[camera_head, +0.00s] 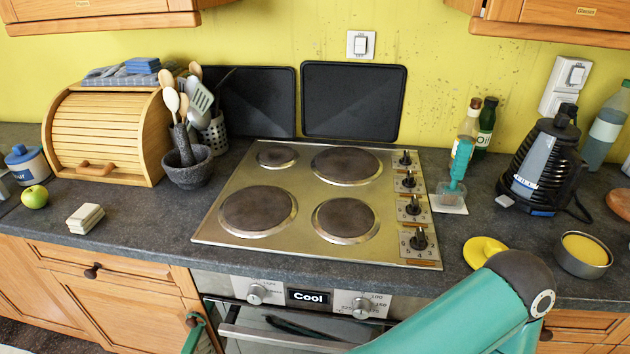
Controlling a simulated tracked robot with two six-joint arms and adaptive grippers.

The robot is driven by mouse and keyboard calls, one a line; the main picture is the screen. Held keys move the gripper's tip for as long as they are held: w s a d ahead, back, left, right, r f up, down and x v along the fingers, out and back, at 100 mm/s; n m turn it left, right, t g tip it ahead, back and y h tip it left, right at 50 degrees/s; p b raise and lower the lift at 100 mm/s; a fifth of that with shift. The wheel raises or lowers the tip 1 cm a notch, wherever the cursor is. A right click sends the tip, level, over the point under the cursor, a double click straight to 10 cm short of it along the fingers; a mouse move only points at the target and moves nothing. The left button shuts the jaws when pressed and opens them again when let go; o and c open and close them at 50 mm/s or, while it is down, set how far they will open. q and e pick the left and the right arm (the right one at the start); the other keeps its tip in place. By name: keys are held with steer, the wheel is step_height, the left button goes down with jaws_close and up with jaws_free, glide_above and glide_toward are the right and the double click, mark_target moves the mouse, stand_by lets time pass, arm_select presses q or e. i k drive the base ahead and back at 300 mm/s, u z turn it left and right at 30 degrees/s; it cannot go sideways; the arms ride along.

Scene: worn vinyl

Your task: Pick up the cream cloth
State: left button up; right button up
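The cream cloth (86,218) lies as a small folded stack on the dark worktop at the left, near the worktop's front edge. It is in front of the wooden bread bin, and nothing covers it. A teal link of my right arm (460,310) crosses the lower right of the view, but its gripper is out of view. A small teal part of my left arm (196,333) shows at the bottom, in front of the lower cupboards. Neither gripper can be seen.
A green apple (34,197) sits left of the cloth. The bread bin (105,140), with folded cloths on top, and a stone mortar (190,172) stand behind. The hob (310,205) fills the middle. A yellow piece (484,251) and a black kettle (544,165) are at the right.

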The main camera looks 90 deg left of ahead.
mark_target(83, 222)
steer(key=z, duration=0.35)
steer(key=i, duration=0.4)
steer(key=u, duration=1.5)
steer(key=i, duration=0.2)
steer(key=u, duration=2.35)
steer(key=i, duration=0.25)
steer(key=u, duration=1.5)
steer(key=k, duration=0.55)
steer(key=u, duration=0.5)
steer(key=i, duration=1.65)
steer(key=z, duration=0.5)
